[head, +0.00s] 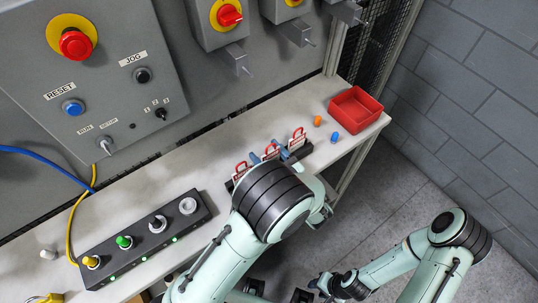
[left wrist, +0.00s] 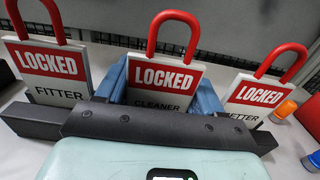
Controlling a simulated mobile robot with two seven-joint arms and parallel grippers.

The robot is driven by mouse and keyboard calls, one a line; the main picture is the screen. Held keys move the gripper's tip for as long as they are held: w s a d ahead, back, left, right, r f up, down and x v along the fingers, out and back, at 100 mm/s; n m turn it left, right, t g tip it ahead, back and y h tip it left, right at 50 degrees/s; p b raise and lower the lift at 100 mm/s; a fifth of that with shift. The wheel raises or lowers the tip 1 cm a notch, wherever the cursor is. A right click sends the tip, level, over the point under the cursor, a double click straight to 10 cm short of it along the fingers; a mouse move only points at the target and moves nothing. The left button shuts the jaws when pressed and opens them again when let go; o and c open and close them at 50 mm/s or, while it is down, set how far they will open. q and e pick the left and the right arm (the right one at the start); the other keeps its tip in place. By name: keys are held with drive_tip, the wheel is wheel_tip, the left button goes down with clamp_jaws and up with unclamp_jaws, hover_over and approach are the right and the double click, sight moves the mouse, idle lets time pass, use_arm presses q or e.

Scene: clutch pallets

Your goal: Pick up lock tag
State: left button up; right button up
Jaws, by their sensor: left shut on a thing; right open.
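Three white lock tags with red "LOCKED" bands and red shackles stand upright in a row in a black rack (left wrist: 30,122). In the left wrist view they are the FITTER tag (left wrist: 52,65), the CLEANER tag (left wrist: 162,77) in the middle, and a tag ending in "ETTER" (left wrist: 258,97). My left gripper (head: 268,153) is shut on the CLEANER tag, its blue fingers on either side. The tag's lower edge is hidden behind my wrist, so I cannot tell whether it is clear of the rack. My right gripper (head: 318,286) is open, low in front of the bench, far from the tags.
A red bin (head: 356,110) stands at the bench's right end, with orange (head: 318,121) and blue (head: 335,137) small cylinders beside it. A black box with coloured knobs (head: 145,238) lies at the left. The control panel (head: 105,75) rises behind. The bench (head: 225,165) has bare stretches.

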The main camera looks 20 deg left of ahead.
use_arm(q)
wheel_tip(320, 180, up, 20)
drive_tip(key=p, duration=0.3)
use_arm(e)
drive_tip(key=w+r, duration=0.3)
drive_tip(key=r, duration=0.1)
drive_tip(key=shift+w+r, duration=0.15)
drive_tip(key=shift+w, duration=0.25)
use_arm(q)
drive_tip(key=shift+f, duration=0.15)
